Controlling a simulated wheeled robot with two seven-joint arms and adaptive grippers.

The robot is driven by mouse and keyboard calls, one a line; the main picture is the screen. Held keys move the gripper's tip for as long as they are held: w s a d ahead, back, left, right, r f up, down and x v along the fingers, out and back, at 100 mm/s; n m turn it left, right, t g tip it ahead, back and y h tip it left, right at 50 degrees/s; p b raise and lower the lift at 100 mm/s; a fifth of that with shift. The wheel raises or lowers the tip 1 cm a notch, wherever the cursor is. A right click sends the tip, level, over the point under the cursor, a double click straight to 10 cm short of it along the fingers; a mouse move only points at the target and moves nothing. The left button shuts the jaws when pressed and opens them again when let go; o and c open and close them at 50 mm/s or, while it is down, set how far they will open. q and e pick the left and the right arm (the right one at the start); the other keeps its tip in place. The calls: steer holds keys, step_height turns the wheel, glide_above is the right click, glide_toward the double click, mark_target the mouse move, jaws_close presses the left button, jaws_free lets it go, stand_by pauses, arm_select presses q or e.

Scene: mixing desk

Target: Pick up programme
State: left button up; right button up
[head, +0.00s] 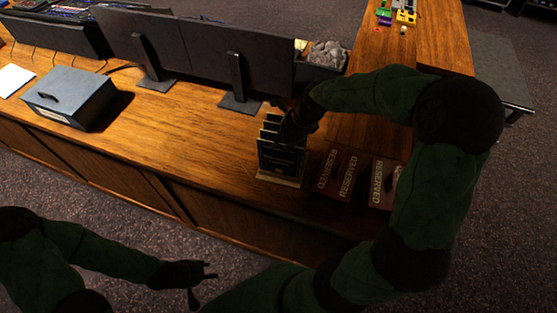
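The programmes (280,160) stand upright as dark booklets in a small wooden rack (277,181) near the front edge of the desk. My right gripper (292,133) reaches down over the rack from the right, right at the booklets. Its fingers are dark against the dark covers, so I cannot tell whether they are shut on a programme. My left gripper (202,284) is out in front of the desk, low above the carpet, with its fingers apart and nothing between them.
Dark red boxes marked RESERVED (342,174) lie right of the rack. Monitors (238,62) on stands are behind it. A grey metal box (70,97) and a white paper (14,79) are at the left. The wooden desk (190,128) is clear between grey box and rack.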

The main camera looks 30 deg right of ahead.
glide_above(279, 162)
steer(key=shift+f, duration=2.55)
steer(key=shift+w+a, duration=0.35)
steer(key=shift+s, duration=0.1)
steer(key=shift+f, duration=0.2)
jaws_close()
